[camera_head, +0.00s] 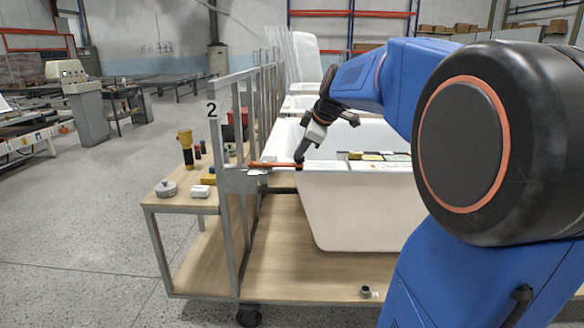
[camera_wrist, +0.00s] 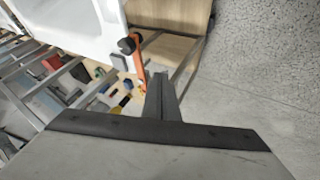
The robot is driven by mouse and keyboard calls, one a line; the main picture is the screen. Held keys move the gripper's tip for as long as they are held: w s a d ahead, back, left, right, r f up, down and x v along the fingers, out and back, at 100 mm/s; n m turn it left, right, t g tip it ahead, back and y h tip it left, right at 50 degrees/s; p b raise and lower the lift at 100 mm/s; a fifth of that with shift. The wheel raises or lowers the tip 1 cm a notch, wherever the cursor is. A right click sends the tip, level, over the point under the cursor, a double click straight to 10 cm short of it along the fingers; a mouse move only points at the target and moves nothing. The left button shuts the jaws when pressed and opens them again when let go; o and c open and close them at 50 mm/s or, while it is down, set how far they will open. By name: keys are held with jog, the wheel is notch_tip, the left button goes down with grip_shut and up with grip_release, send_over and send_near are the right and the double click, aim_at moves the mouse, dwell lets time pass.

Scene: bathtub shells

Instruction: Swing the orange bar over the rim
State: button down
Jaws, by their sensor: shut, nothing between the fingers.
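The orange bar (camera_head: 272,165) lies roughly level at the near left corner of the white bathtub (camera_head: 355,200), reaching left from the rim toward the grey rack. In the wrist view the orange bar (camera_wrist: 138,66) has a dark round end at the tub's edge. My gripper (camera_head: 300,158) points down at the bar's right end in the head view. In the wrist view my gripper (camera_wrist: 160,85) is shut and empty, its fingertips beside the bar. I cannot tell whether they touch it.
A wooden side shelf (camera_head: 168,200) holds a yellow torch (camera_head: 186,148) and small items. Small objects (camera_head: 370,156) lie along the tub's near rim. Open floor is at the left.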

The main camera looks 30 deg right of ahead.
aim_at(290, 164)
jog(key=shift+w+f, duration=0.1)
jog(key=x, duration=0.3)
jog(key=w+d+x, duration=0.1)
jog(key=x, duration=0.3)
jog(key=r+x, duration=0.1)
jog(key=x, duration=0.3)
jog(key=shift+w+d, duration=0.55)
jog(key=shift+w, duration=0.25)
jog(key=shift+d, duration=0.1)
